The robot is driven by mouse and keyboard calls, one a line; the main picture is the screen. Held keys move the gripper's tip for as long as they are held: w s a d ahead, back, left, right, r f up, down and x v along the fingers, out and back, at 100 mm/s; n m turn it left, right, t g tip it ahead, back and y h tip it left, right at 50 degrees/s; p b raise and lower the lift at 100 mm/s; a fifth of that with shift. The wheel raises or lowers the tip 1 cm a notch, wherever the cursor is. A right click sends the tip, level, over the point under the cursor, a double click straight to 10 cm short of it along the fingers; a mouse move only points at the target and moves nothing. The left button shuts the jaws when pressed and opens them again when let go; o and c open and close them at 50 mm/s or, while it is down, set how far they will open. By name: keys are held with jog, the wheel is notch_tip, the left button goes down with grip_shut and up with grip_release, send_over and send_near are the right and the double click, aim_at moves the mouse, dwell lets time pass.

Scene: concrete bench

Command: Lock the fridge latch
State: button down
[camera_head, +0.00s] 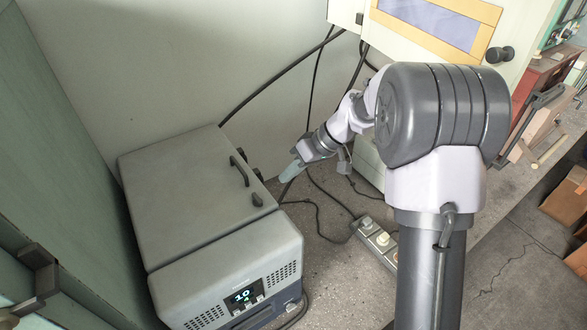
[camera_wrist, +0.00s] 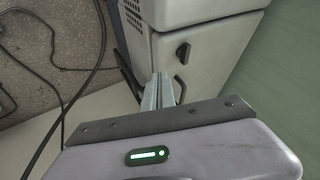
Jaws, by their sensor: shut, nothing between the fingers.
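The fridge is a grey box with a closed lid (camera_head: 180,190), standing at the left in the head view; it also shows at the top of the wrist view (camera_wrist: 225,55). A small dark latch (camera_head: 257,199) sits on the lid near the seam to the front housing, and it shows in the wrist view (camera_wrist: 183,51). A dark bar handle (camera_head: 240,171) lies on the lid beside it. My gripper (camera_head: 289,172) is shut and empty, just right of the lid's edge. In the wrist view its fingertips (camera_wrist: 158,76) appear close to the handle and latch; contact cannot be told.
The front housing (camera_head: 230,270) has a lit display. A power strip (camera_head: 376,242) and loose black cables lie on the bench right of the fridge. A green wall panel (camera_head: 60,150) stands close on the left. A pale cabinet (camera_head: 440,40) is at the back.

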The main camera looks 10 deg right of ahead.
aim_at(268, 198)
jog(key=a+f, duration=0.1)
jog(key=a, duration=0.1)
jog(key=a+f, duration=0.1)
jog(key=a, duration=0.1)
jog(key=s+a+f, duration=0.1)
jog(key=a, duration=0.1)
jog(key=shift+f, duration=0.15)
dwell(0.3)
